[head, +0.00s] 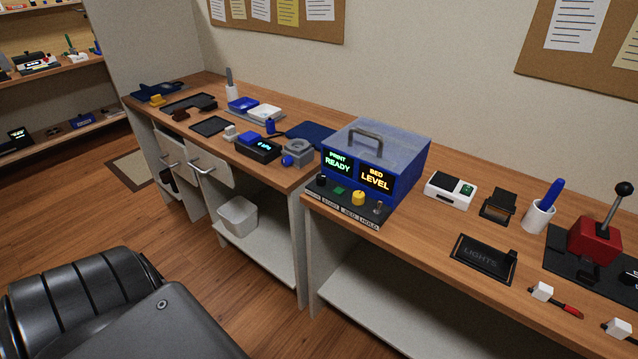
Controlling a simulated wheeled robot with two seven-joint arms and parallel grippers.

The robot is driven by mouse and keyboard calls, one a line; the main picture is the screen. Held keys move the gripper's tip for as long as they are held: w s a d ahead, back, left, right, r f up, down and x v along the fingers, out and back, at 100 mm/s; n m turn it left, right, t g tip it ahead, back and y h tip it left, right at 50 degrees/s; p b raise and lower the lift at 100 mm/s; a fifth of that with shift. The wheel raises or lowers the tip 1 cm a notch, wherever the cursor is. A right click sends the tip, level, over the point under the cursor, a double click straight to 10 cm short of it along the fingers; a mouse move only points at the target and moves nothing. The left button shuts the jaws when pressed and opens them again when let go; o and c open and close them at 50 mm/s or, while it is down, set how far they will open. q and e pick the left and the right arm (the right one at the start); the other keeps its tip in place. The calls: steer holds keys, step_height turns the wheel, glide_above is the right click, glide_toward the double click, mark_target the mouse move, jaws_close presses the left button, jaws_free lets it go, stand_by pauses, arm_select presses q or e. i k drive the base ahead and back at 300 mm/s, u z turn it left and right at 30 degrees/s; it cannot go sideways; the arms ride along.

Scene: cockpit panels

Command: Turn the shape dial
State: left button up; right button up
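No control in view is readably marked as the shape dial, so I cannot tell which one it is. A blue box (405,150) with a grey handle stands on the wooden counter, with lit screens reading PRINT READY and BED LEVEL. Its sloped front panel (340,205) carries a yellow knob (358,198), a black knob (321,179), a green button (339,190) and a small toggle (378,208). The panel labels are too small to read surely. Neither of my grippers is in view.
Right of the box are a white switch unit (449,190), a cup with a blue item (538,216), a dark LIGHTS plate (483,259) and a red lever unit (594,240). Several devices crowd the left counter. Open floor (190,245) lies in front of the left cabinets.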

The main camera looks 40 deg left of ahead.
mark_target(320, 178)
steer(key=k, duration=1.2)
steer(key=z, duration=0.8)
steer(key=i, duration=1.1)
steer(key=u, duration=0.55)
steer(key=i, duration=0.8)
steer(key=u, duration=0.85)
